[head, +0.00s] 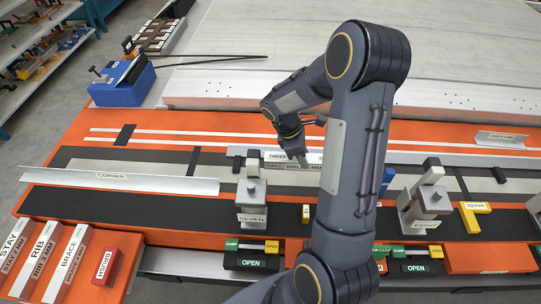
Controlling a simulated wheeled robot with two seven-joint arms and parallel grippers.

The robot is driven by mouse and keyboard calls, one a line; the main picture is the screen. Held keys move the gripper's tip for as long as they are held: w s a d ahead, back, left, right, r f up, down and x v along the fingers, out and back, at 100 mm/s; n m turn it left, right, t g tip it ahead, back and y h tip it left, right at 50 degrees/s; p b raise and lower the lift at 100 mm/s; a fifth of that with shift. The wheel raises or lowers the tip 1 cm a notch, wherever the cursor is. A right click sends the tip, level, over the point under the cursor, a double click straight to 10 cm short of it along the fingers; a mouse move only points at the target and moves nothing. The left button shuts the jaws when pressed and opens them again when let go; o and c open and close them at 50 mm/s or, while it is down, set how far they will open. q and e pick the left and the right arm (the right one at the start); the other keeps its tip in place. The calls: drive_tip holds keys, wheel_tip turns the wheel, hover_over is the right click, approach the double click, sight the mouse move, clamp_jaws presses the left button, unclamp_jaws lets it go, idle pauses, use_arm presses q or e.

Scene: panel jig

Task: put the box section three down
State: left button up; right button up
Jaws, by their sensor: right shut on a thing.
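The box section three (250,153) is a grey bar lying lengthwise along the jig, with a "THREE" label and a wall-thickness label on its visible faces. My right gripper (298,155) reaches down from the right and is shut on it near its middle. My forearm hides part of the bar's right end. I cannot tell whether the bar touches the jig surface under it. My left gripper is not in view.
Clamp seven (251,200) and clamp eight (425,205) stand on the dark strip in front. A long pale corner profile (130,183) lies at left. A yellow square (469,218) lies at right. Labelled blocks (42,262) stand front left. A blue tool (122,83) sits behind.

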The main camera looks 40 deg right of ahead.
drive_tip(key=w+f+b, duration=0.1)
drive_tip(key=w+f, duration=0.1)
drive_tip(key=w, duration=0.1)
drive_tip(key=w+f+b, duration=0.1)
drive_tip(key=w+f, duration=0.2)
drive_tip(key=w, duration=0.1)
drive_tip(key=w+f+b, duration=0.2)
drive_tip(key=w+f, duration=0.1)
drive_tip(key=w, duration=0.1)
drive_tip(key=shift+a+f, duration=0.1)
drive_tip(key=shift+a, duration=0.3)
drive_tip(key=shift+w+f, duration=0.15)
drive_tip(key=shift+f, duration=0.1)
drive_tip(key=f+b, duration=0.2)
drive_tip(key=f, duration=0.1)
drive_tip(key=shift+w+f+b, duration=0.2)
drive_tip(key=shift+f+b, duration=0.1)
drive_tip(key=shift+b, duration=0.05)
drive_tip(key=shift+r, duration=0.1)
